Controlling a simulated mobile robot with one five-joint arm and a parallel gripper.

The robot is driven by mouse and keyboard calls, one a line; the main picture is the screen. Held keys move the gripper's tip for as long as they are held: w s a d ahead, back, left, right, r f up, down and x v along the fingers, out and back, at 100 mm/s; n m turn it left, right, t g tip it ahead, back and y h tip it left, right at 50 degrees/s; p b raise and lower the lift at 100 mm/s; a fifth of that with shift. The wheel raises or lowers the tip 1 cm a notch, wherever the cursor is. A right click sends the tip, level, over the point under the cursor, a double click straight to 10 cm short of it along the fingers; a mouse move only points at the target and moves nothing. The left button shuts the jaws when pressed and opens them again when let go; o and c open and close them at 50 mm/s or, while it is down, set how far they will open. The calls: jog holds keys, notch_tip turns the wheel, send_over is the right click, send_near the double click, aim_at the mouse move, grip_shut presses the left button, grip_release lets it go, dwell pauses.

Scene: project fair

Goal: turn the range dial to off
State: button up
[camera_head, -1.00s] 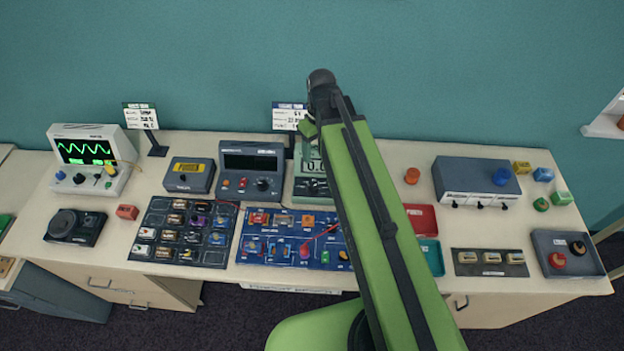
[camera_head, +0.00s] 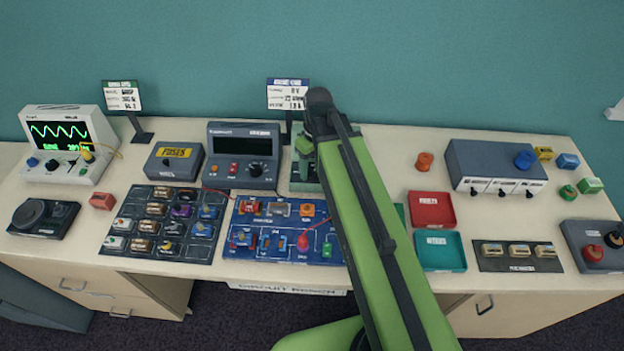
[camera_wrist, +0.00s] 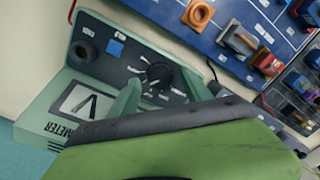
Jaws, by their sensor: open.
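The green multimeter (camera_wrist: 75,118) fills the left half of the wrist view, with a display reading partly visible. Its black round range dial (camera_wrist: 158,75) sits on the dark panel, with small white marks around it. I cannot read clearly which mark it points at. My gripper (camera_wrist: 161,86) is open, its two green fingers on either side of the dial in the picture; I cannot tell whether they touch it. In the head view my arm hides most of the multimeter (camera_head: 300,186) and the dial.
A blue circuit board (camera_head: 228,242) lies in front of the multimeter, with a grey bench supply (camera_head: 243,143) to its left. Red (camera_head: 430,208) and teal (camera_head: 440,250) trays lie right of my arm. A sign (camera_head: 287,96) stands behind the multimeter.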

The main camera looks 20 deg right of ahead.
jog(key=shift+f, duration=0.5)
jog(key=shift+r, duration=0.15)
jog(key=c, duration=1.2)
jog(key=shift+a, duration=0.15)
grip_shut()
